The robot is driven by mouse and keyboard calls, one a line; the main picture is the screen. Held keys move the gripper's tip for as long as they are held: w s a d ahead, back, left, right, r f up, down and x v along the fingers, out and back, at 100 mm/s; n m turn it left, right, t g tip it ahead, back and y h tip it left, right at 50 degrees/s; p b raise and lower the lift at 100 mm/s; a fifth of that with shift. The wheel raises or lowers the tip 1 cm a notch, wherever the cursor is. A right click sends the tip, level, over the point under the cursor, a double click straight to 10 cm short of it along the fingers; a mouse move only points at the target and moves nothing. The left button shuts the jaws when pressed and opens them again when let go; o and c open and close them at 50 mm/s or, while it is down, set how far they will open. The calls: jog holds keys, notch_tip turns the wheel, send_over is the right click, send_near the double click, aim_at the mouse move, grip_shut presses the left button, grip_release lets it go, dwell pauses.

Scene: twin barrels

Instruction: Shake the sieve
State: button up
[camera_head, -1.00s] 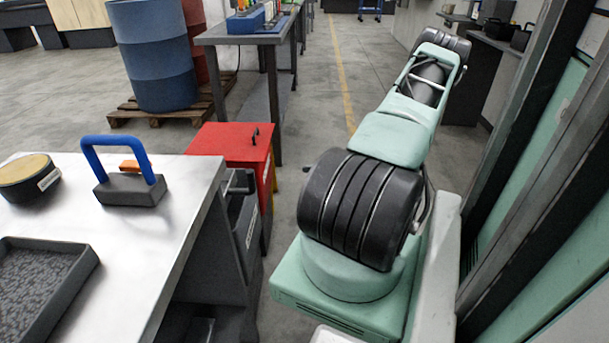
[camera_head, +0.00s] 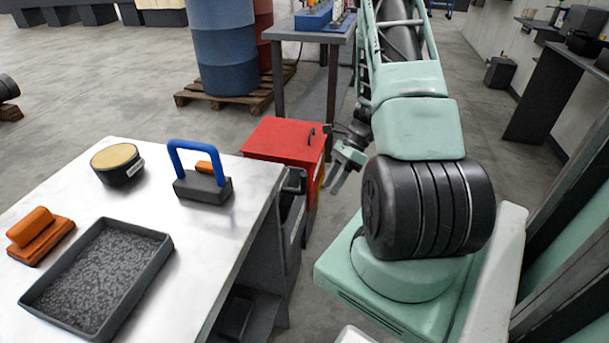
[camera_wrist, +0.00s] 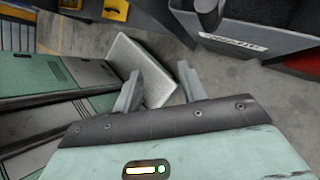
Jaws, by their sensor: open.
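A round black-sided thing with a yellowish top and a white label (camera_head: 117,163), possibly the sieve, stands on the metal workbench (camera_head: 222,253) at its back left. A dark tray of grey grains (camera_head: 100,275) lies nearer the front. A grey block with a blue handle (camera_head: 202,178) stands near the bench's far right corner. My gripper (camera_head: 339,183) hangs beyond the bench's right edge, beside the red cabinet and apart from everything on the bench. In the wrist view my gripper (camera_wrist: 159,68) is open and empty, with floor and other surfaces beyond its fingers.
An orange-brown block with a handle (camera_head: 38,235) lies at the bench's left. The red cabinet (camera_head: 285,142) stands past the bench's far right corner. Open floor lies behind the workbench.

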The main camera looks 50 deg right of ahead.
aim_at(304, 183)
jog(key=w+a+r+n+g+h+p, duration=0.1)
jog(key=w+r+h+p, duration=0.1)
jog(key=w+r+h, duration=0.35)
jog(key=w+a+r+n+h+p, duration=0.1)
jog(key=w+r+h+p, duration=0.15)
jog(key=r, duration=0.55)
jog(key=f+b, duration=0.1)
jog(key=f, duration=0.5)
jog(key=f+b, duration=0.1)
jog(key=f, duration=0.5)
jog(key=f+b, duration=0.1)
jog(key=f, duration=0.4)
jog(key=shift+w+f, duration=0.35)
jog(key=shift+f, duration=0.05)
